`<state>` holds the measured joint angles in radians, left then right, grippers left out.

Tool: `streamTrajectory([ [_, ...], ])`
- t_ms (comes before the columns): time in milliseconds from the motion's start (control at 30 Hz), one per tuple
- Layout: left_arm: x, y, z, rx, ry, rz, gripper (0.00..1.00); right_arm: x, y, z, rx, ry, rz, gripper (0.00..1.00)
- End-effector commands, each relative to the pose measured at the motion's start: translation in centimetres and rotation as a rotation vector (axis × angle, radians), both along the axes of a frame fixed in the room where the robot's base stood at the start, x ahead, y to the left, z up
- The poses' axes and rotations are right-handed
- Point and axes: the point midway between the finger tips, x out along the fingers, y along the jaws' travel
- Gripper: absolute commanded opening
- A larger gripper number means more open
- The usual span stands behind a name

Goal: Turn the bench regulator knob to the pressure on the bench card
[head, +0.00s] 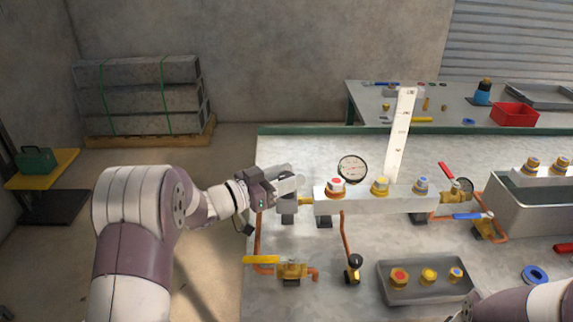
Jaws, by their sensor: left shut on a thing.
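My left gripper (289,184) is at the left end of the pale manifold block (376,199). It is shut on the dark regulator knob (287,202), which the fingers partly hide. A round white pressure gauge (352,168) stands just behind the block; its needle is too small to read. A tall white card (400,135) with small dark marks stands behind the block, slightly tilted; I cannot read it. Part of my right arm shows at the bottom right, but its gripper is out of view.
A yellow-handled valve (291,269) and a black-knobbed lever (353,268) stand in front of the block. A grey tray (426,283) holds three coloured-cap fittings. Red and blue handled valves and a metal tank (535,212) are at right.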

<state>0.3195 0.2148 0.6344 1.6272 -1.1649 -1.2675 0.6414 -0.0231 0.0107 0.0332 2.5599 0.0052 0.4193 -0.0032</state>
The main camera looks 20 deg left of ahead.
Motion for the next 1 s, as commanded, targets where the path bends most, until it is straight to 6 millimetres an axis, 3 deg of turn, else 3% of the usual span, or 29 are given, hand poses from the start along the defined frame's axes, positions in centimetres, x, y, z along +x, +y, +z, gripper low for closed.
streamTrajectory([
  [100,0.1,0.1,0.6,-0.001,-0.002,-0.107,0.15,0.0,0.0,1.9,0.0,0.0,0.0,0.43],
  [400,0.2,0.0,0.4,0.001,-0.005,-0.394,0.15,0.0,0.0,4.1,0.0,0.0,0.0,0.43],
  [1000,0.1,-0.1,0.1,0.002,-0.009,-0.84,0.15,0.0,0.0,4.7,0.0,0.0,0.0,0.43],
])
